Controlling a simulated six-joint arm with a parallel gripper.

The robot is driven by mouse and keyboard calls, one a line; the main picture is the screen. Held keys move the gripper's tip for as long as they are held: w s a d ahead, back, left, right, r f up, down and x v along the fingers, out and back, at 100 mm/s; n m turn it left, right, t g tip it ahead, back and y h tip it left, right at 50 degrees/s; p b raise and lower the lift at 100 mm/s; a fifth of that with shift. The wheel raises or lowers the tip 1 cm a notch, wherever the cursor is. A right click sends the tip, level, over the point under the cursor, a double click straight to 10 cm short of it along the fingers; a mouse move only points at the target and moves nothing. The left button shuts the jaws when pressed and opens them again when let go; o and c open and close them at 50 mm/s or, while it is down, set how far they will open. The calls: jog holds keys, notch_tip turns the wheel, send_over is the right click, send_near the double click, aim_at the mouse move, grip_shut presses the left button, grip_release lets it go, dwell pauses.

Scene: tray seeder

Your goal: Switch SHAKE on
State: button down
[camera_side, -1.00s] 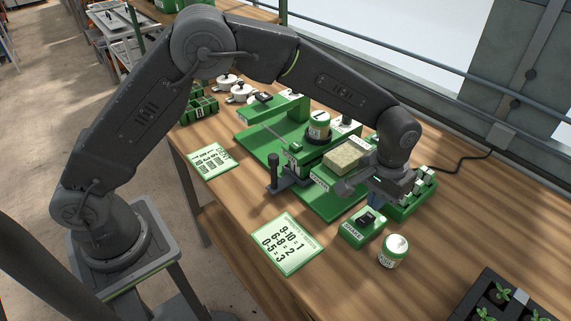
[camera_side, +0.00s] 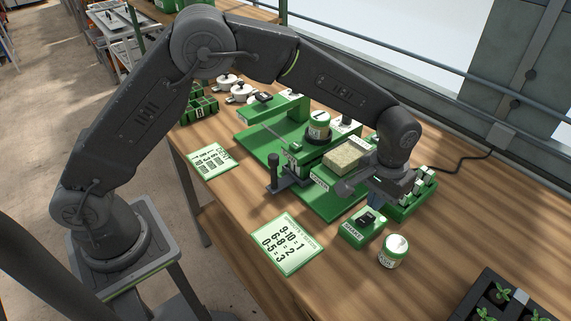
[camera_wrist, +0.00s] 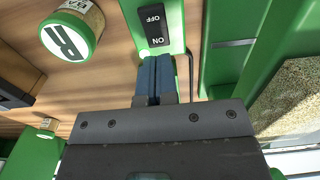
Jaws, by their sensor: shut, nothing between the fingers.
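The green SHAKE box (camera_side: 352,236) stands near the front of the bench, with a black rocker switch (camera_side: 367,218) on top. In the wrist view the black switch (camera_wrist: 156,27) shows ON and OFF lettering. Which way the rocker is tipped is too small to tell. My gripper (camera_side: 374,203) is over the back edge of the box, just behind the switch.
A labelled jar (camera_side: 393,252) with a white lid stands beside the box, right and in front. Behind is the green seeder (camera_side: 252,143) with a tan block (camera_side: 347,155). A number card (camera_side: 287,243) lies left, and a seedling tray (camera_side: 487,283) is at front right.

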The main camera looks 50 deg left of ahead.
aim_at(371, 213)
jog(key=shift+r, duration=0.1)
notch_tip(371, 213, up, 7)
dwell(0.9)
jog(key=s+a+r+t, duration=0.3)
jog(key=s+a+r, duration=0.6)
jog(key=a+r, duration=0.3)
jog(key=s+a+t, duration=0.1)
jog(key=s+a, duration=0.3)
jog(key=s, duration=0.4)
jog(key=s+a+f+t, duration=0.1)
jog(key=s+a, duration=0.3)
jog(key=s, duration=0.4)
jog(key=shift+a+f+t, duration=0.3)
jog(key=shift+a, duration=0.05)
